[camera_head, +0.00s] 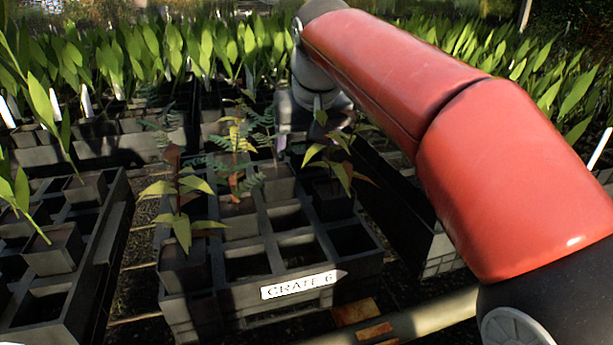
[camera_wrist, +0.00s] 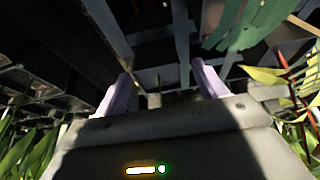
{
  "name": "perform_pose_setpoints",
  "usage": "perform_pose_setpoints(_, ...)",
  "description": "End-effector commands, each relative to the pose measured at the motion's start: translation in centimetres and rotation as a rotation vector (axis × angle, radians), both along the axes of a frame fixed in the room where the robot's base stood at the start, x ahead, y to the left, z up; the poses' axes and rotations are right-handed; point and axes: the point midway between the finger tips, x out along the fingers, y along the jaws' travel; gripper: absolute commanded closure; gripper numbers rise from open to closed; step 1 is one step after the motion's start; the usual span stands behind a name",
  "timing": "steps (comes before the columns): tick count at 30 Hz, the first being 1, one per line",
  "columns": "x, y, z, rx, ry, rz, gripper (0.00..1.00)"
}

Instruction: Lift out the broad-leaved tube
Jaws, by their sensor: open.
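The crate labelled CRATE 6 (camera_head: 340,262) holds several dark square tubes with seedlings. One tube (camera_head: 183,268) at its front left bears broad, pointed green leaves and reddish ones. Another tube (camera_head: 332,203) at the right has similar broad leaves. Which one the task names I cannot tell. Tubes in the middle (camera_head: 276,184) stand among feathery and yellowish foliage. My gripper (camera_head: 295,146) is over the back of the crate, partly hidden by leaves. In the wrist view, its two lilac fingers (camera_wrist: 160,84) are apart, with no tube between them.
In the wrist view, blue-green feathery leaves (camera_wrist: 252,24) and yellow-green leaves (camera_wrist: 278,80) are close to the right finger. Another crate (camera_head: 110,235) stands at the left, with a narrow gap between. Dense rows of leafy seedlings (camera_head: 215,50) fill the back. Several front cells are empty.

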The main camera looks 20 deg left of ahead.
Motion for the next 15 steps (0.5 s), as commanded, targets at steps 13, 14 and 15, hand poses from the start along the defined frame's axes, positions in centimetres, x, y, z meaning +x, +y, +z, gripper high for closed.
perform_pose_setpoints(13,0.33,0.19,-0.95,0.001,-0.001,0.000,0.42)
perform_pose_setpoints(14,0.33,0.19,-0.95,0.001,-0.001,0.000,0.46)
perform_pose_setpoints(15,0.33,0.18,-0.95,0.001,-0.001,0.000,0.51)
